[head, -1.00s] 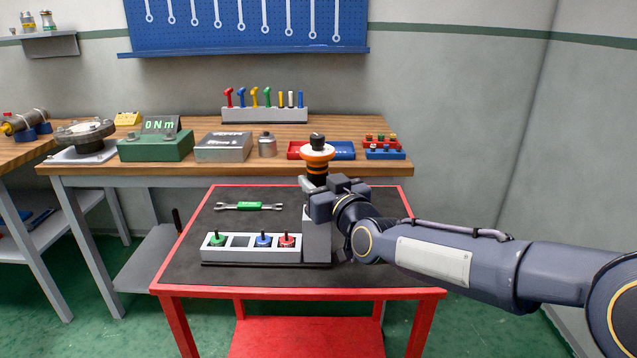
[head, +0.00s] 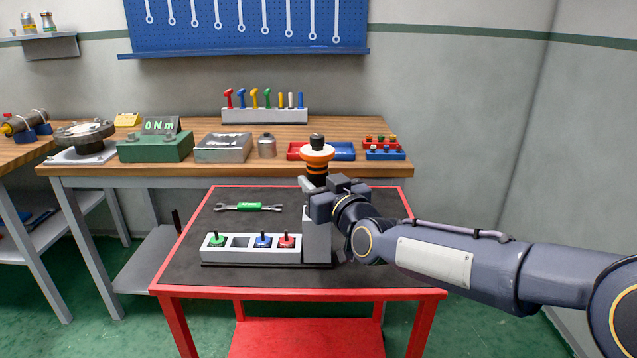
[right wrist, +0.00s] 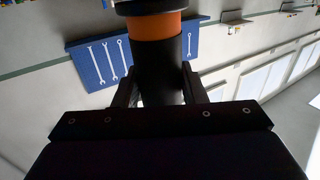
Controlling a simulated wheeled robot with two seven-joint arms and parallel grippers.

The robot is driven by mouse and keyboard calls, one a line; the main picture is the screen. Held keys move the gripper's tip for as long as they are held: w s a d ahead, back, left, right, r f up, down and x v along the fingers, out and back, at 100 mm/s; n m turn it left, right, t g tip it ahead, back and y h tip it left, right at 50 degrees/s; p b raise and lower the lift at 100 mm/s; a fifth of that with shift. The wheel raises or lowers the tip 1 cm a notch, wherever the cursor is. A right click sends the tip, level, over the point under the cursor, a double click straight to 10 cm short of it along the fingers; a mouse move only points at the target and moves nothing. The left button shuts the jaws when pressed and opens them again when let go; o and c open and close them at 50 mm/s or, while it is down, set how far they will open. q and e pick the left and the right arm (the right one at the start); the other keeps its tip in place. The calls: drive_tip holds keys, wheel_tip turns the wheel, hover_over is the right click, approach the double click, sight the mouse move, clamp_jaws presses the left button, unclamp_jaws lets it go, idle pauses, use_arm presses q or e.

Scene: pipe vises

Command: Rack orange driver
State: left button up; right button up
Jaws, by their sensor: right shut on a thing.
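The orange driver (head: 317,167) is upright, with a black body, an orange band, a white disc and a dark knob on top. My right gripper (head: 313,185) is shut on its black body; the right wrist view also shows the driver (right wrist: 157,50) between the fingers (right wrist: 158,88). The light grey rack (head: 240,254) on the cart holds a green driver (head: 216,240), a blue driver (head: 263,241) and a red driver (head: 287,241). An empty square place shows between green and blue. The driver's lower end is hidden behind my gripper. My left gripper is out of view.
A tall grey block (head: 317,240) stands at the rack's right end, just below my gripper. A green-handled wrench (head: 247,207) lies behind the rack on the dark-topped red cart (head: 190,270). The workbench (head: 240,170) behind carries tools and boxes.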

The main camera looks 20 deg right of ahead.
drive_tip(key=o, duration=1.4)
drive_tip(key=shift+f, duration=0.15)
drive_tip(key=shift+c, duration=0.2)
drive_tip(key=shift+f, duration=0.15)
drive_tip(key=s+d, duration=0.1)
drive_tip(key=s, duration=0.6)
drive_tip(key=shift+s+d, duration=0.25)
drive_tip(key=shift+s, duration=0.1)
drive_tip(key=s+d+f+m+g, duration=0.1)
drive_tip(key=s+f+m+g, duration=0.1)
drive_tip(key=s+f+g, duration=0.65)
drive_tip(key=s+d+f+m+g, duration=0.1)
drive_tip(key=s+f+m+g, duration=0.15)
drive_tip(key=s+f, duration=1.15)
drive_tip(key=s+r+p, duration=0.2)
drive_tip(key=r+p, duration=0.7)
drive_tip(key=r, duration=0.2)
drive_tip(key=s+r+g+p, duration=0.1)
drive_tip(key=s+r+p, duration=0.2)
drive_tip(key=r+p, duration=0.7)
drive_tip(key=shift+r+n, duration=0.35)
drive_tip(key=shift+r, duration=0.4)
